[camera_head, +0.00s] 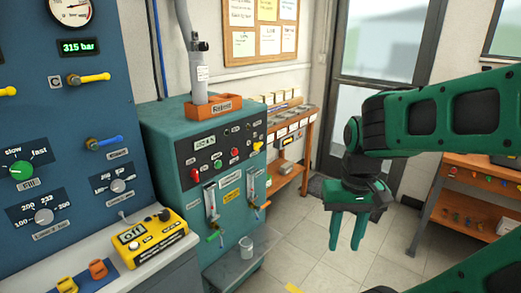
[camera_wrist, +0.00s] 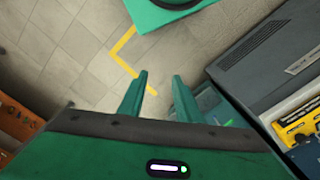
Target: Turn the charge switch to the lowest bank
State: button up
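A blue panel (camera_head: 70,140) fills the left of the head view. It carries a green knob (camera_head: 21,168) marked slow and fast. Below it is a grey rotary knob (camera_head: 44,216) on a dark numbered scale, and to the right a second grey rotary knob (camera_head: 117,185) on a similar scale. Their name labels are too small to read, so I cannot tell which is the charge switch. My gripper (camera_head: 347,243) hangs over the floor, right of the teal cabinet and well apart from the panel. Its fingers are apart and empty, also in the wrist view (camera_wrist: 160,77).
The teal cabinet (camera_head: 180,145) has buttons, levers and a cup (camera_head: 246,247) at its front. A yellow box (camera_head: 150,236) reading "off" and orange clips stand on the bench below the panel. An orange workbench (camera_head: 480,185) is at right. Floor between is clear.

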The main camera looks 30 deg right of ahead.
jog(key=shift+o, duration=0.9)
jog(key=o, duration=0.5)
jog(key=shift+s+r, duration=0.2)
jog(key=shift+s, duration=0.1)
jog(key=w+d+f+m+t+y, duration=0.15)
jog(key=w+f+m+t, duration=0.25)
jog(key=w, duration=1.4)
jog(key=w+d+f+m+t+y, duration=0.1)
jog(key=w+f+m+t+y, duration=0.3)
jog(key=w, duration=1.5)
jog(key=m+t, duration=0.9)
jog(key=m, duration=0.3)
send_near(260, 147)
jog(key=shift+y, duration=0.25)
jog(key=x, duration=0.8)
jog(key=shift+w+d+f, duration=0.1)
jog(key=shift+w, duration=0.1)
